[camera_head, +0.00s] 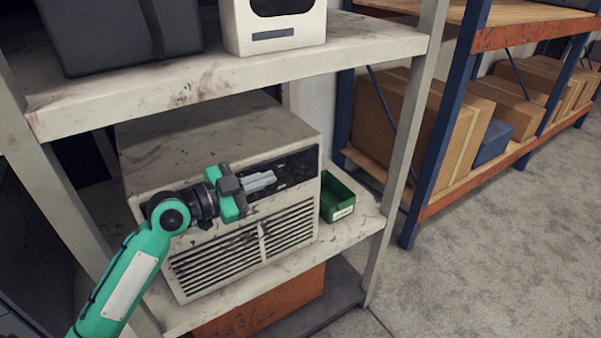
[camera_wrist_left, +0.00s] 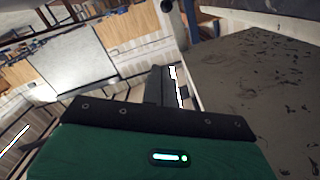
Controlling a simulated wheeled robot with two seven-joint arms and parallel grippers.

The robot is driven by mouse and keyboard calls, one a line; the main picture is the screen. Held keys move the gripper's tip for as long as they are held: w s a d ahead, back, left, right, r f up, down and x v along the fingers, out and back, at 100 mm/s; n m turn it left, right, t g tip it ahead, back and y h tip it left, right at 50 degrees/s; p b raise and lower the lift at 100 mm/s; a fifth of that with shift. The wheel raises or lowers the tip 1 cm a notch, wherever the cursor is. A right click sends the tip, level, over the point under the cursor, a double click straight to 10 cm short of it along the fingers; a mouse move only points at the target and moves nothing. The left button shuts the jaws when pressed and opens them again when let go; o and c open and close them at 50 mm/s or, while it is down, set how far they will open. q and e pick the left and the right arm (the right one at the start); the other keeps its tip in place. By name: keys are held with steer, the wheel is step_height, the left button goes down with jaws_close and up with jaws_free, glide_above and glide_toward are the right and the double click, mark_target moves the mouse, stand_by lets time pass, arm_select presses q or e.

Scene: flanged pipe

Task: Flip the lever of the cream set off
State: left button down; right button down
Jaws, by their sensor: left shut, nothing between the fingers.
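The cream set (camera_head: 205,137) is a scuffed, boxy unit on the middle shelf, with a black panel (camera_head: 298,166) above a slatted grille (camera_head: 228,256). My left gripper (camera_head: 268,180) is in front of the panel, fingers pointing right, shut and empty. It hides part of the panel, and I cannot make out the lever or its position. I cannot tell whether the fingers touch the set. In the left wrist view the closed fingers (camera_wrist_left: 165,85) show beyond the green gripper body, with a dark-scuffed surface (camera_wrist_left: 255,90) close on the right. My right gripper is not in view.
A green bin (camera_head: 338,196) stands right beside the set. The shelf above (camera_head: 230,75) holds a dark case (camera_head: 120,35) and a white unit (camera_head: 275,28). A pale shelf post (camera_head: 405,140) rises at the right. The floor (camera_head: 500,250) at right is clear.

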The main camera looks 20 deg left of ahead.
mark_target(302, 173)
arm_select(q)
steer(key=shift+w+d, duration=0.1)
steer(key=w+d+f+p, duration=0.4)
steer(key=w+p, duration=0.2)
steer(key=w, duration=0.3)
steer(key=shift+w+d, duration=0.3)
steer(key=shift+d, duration=0.1)
